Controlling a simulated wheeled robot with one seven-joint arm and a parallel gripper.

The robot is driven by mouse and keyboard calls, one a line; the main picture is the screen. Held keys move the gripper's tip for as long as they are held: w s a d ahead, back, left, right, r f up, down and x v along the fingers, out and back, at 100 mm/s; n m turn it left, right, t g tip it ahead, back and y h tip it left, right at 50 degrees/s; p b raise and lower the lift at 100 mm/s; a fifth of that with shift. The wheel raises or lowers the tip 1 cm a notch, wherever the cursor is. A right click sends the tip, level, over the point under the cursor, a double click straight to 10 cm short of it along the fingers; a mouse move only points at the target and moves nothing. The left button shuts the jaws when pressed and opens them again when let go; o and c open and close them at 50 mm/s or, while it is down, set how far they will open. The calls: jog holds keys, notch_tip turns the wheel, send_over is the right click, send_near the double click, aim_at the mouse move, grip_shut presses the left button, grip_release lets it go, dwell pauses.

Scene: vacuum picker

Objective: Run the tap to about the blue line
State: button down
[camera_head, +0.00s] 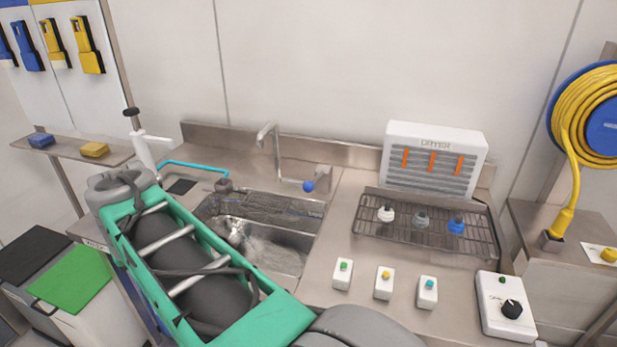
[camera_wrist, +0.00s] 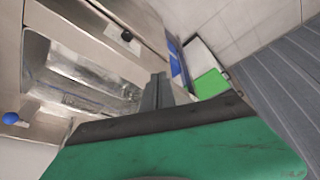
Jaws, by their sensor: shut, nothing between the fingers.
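The tap (camera_head: 268,140) is a steel spout standing behind the sink's back edge. A lever with a blue knob (camera_head: 308,186) sits to its right; the blue knob also shows at the left edge of the wrist view (camera_wrist: 10,118). The steel sink (camera_head: 318,222) lies below the spout, and it also fills the left of the wrist view (camera_wrist: 38,50). My gripper (camera_wrist: 157,90) is shut and empty, seen above the counter beside the sink, apart from the knob. In the head view it is hidden by my arm.
A teal hose (camera_head: 190,164) ends in a grey piece behind the sink. A wire rack (camera_head: 400,235) with several knobbed items stands right, below a white dryer (camera_head: 435,155). Button boxes (camera_head: 384,283) line the front counter. A white pump (camera_head: 143,150) stands left.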

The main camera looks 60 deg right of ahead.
jog(key=d+r+m+h, duration=0.2)
jog(key=d+r+m, duration=0.2)
jog(key=d, duration=0.8)
jog(key=s+d+r+m, duration=0.2)
jog(key=s+d+r, duration=0.1)
jog(key=d, duration=0.5)
jog(key=s+d+r+m+g+h+b, duration=0.1)
jog(key=s+d+r+m, duration=0.2)
jog(key=s+d, duration=0.3)
jog(key=s+d+r+m+g+h+b, duration=0.1)
jog(key=s+d, duration=0.4)
jog(key=d, duration=0.5)
notch_tip(320, 180, up, 2)
jog(key=shift+r+m, duration=0.1)
jog(key=shift+m, duration=0.6)
send_over(308, 185)
jog(key=f, duration=0.8)
jog(key=shift+d, duration=0.3)
notch_tip(308, 185, down, 3)
jog(key=shift+a+r+b, duration=0.1)
jog(key=shift+b, duration=0.2)
jog(key=shift+a+f, duration=0.15)
jog(key=shift+f, duration=0.6)
